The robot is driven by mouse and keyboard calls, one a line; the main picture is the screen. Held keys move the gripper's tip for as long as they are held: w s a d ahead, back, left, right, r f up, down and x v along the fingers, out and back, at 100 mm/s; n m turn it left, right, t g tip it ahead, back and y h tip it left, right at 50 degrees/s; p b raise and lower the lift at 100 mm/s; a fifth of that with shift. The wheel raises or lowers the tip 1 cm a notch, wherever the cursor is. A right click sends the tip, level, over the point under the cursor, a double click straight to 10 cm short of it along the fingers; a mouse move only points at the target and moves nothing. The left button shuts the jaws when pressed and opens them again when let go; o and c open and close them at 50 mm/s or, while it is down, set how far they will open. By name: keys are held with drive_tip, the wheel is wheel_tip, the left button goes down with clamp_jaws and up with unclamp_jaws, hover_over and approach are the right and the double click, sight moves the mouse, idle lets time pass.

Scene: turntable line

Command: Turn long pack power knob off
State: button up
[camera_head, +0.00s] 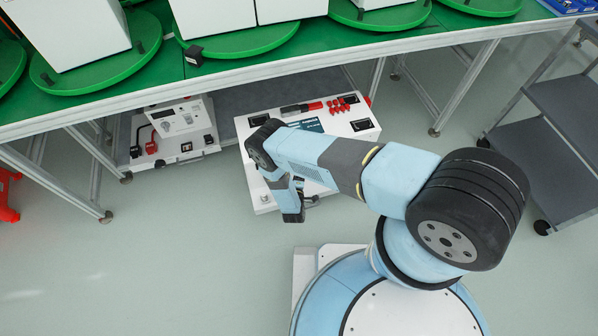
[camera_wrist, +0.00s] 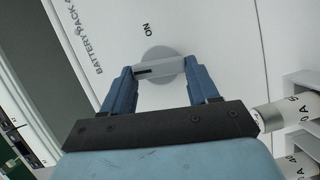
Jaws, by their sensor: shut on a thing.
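The long pack (camera_head: 347,122) is a white box on the floor, sticking out from under the table. My arm passes over it and hides part of its top and front. In the wrist view, its white panel (camera_wrist: 210,35) carries the words "BATTERY PACK" and "ON". The power knob (camera_wrist: 160,69) is a grey bar on a round grey disc, with a black mark on the bar's left half. "ON" stands above the disc. My gripper (camera_wrist: 158,73) is shut on the bar, one blue finger at each end. In the head view my gripper (camera_head: 293,214) is at the pack's front.
A second white unit (camera_head: 180,128) with red and black parts stands left, under the green-topped table (camera_head: 265,55). A grey cart (camera_head: 545,130) stands at the right. Thick white cylinders (camera_wrist: 270,117) lie right of my gripper in the wrist view. Front floor is clear at the left.

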drive_tip(key=shift+s+a+f+n+t, duration=0.15)
drive_tip(key=shift+f+n+t, duration=0.2)
drive_tip(key=shift+n, duration=0.55)
drive_tip(key=shift+r, duration=0.1)
drive_tip(key=o, duration=1.1)
drive_tip(key=shift+c, duration=0.2)
